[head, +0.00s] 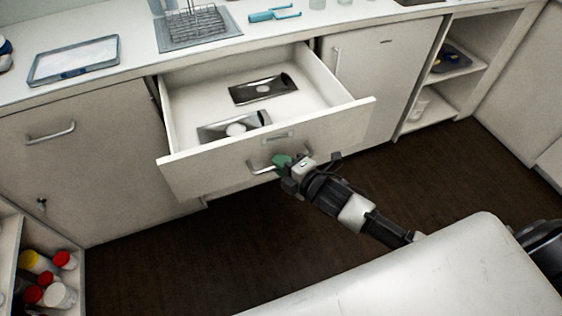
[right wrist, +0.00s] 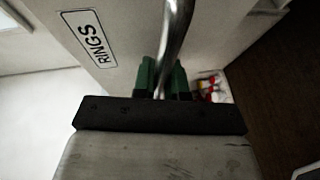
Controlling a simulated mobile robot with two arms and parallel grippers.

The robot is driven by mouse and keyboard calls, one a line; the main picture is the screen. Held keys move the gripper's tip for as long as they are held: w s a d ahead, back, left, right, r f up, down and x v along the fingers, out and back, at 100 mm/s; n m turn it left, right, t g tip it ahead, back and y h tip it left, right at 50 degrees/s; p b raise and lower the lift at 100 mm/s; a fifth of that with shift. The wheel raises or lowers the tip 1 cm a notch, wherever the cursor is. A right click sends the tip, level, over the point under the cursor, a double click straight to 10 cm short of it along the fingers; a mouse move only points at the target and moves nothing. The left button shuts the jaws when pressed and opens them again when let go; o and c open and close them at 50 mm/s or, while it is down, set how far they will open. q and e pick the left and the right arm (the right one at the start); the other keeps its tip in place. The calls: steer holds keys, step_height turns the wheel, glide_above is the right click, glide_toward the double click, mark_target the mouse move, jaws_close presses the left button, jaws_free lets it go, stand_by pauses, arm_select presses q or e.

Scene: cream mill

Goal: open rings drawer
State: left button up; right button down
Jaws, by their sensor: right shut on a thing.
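The rings drawer (head: 215,178) is pulled out from the counter in the head view, with its inside showing. A label reading RINGS (right wrist: 90,38) shows on the drawer front in the right wrist view. My right gripper (head: 283,162) is shut on the drawer's metal handle (head: 258,170); its green fingers sit on both sides of the bar (right wrist: 174,40) in the right wrist view. My left gripper is not in view.
The counter above holds a tablet-like tray (head: 75,60), a wire rack (head: 192,22) and a blue tool (head: 275,15). A closed cabinet door (head: 60,150) is left of the drawer. An open shelf with bottles (head: 45,280) stands at lower left. Dark floor (head: 250,235) lies below the drawer.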

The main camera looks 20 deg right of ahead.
steer(key=c, duration=1.2)
jaws_free()
steer(key=v, duration=1.1)
steer(key=shift+w+f, duration=0.1)
steer(key=s+d+f+m+g+h+p, duration=0.1)
steer(key=s+d+f+m+g+h, duration=0.15)
steer(key=f, duration=0.55)
steer(key=s+d+f+m+g+h+p, duration=0.1)
steer(key=s+d+f+m, duration=0.2)
steer(key=f, duration=0.5)
steer(key=s+d+f+m+g+h+p, duration=0.1)
steer(key=d+f+m+g+h, duration=0.1)
steer(key=f+m, duration=0.45)
steer(key=s+a+f+m+g, duration=0.1)
steer(key=s+f+m+g, duration=0.1)
steer(key=s+f, duration=0.3)
steer(key=s+a+f+m+g+p, duration=0.1)
steer(key=s+f, duration=0.5)
steer(key=s, duration=0.6)
steer(key=s+a+f+m+g+h+p, duration=0.1)
steer(key=s+a+f+m+g, duration=0.2)
steer(key=s, duration=0.5)
steer(key=shift+s+f+m+g, duration=0.15)
steer(key=shift+f+m+g, duration=0.3)
steer(key=shift+f, duration=0.4)
steer(key=shift+s+f+m+g, duration=0.2)
steer(key=shift+f+m+g, duration=0.25)
steer(key=shift+f, duration=0.4)
